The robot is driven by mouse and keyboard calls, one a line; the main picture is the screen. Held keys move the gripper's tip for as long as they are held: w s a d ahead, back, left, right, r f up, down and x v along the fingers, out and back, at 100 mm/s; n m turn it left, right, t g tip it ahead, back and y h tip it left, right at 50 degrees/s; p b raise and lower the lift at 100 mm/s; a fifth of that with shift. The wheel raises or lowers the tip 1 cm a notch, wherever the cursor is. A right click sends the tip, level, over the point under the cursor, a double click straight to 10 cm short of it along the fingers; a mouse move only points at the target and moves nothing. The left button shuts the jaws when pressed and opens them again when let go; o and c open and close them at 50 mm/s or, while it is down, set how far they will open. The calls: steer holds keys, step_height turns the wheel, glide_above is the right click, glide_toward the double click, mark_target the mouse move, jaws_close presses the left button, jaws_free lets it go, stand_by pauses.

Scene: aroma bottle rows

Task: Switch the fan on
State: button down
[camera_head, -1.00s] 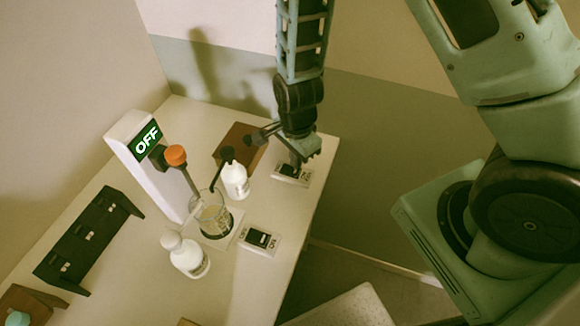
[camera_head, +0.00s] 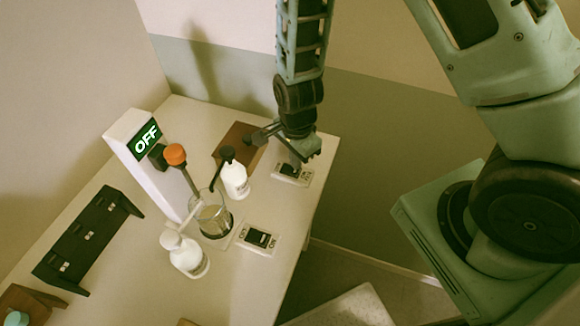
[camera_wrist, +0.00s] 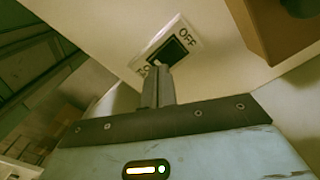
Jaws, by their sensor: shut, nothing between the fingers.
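A rocker switch (camera_head: 290,172) on a white plate lies near the far right edge of the table. It is close up in the wrist view (camera_wrist: 178,46), with OFF marked at one end and ON at the other. My gripper (camera_head: 294,164) is shut and empty, pointing down right over this switch. In the wrist view its fingertips (camera_wrist: 160,72) are over the ON end of the black rocker; I cannot tell whether they touch it. A second rocker switch (camera_head: 259,239), marked OFF and ON, lies nearer. I cannot make out a fan for certain.
A white post (camera_head: 150,175) with a lit OFF sign (camera_head: 147,139) and an orange knob (camera_head: 175,154) stands left of a glass beaker (camera_head: 213,218). A black-topped bottle (camera_head: 235,180) and a white bottle (camera_head: 187,256) stand close by. A black rack (camera_head: 88,240) is at left.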

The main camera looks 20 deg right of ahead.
steer(key=shift+f+b, duration=0.6)
steer(key=shift+f, duration=0.25)
stand_by(0.3)
steer(key=shift+r, duration=0.1)
step_height(320, 180, up, 7)
steer(key=p, duration=0.6)
stand_by(0.6)
steer(key=s+a+r+n+y+b, duration=0.2)
steer(key=s+a+r+n+b, duration=0.5)
steer(key=n, duration=0.4)
steer(key=s+r+n+h+b, duration=0.1)
steer(key=s+r+n+b, duration=0.3)
steer(key=s+n, duration=0.6)
steer(key=shift+d+r+n, duration=0.3)
steer(key=shift+d+n, duration=0.05)
steer(key=shift+n, duration=0.55)
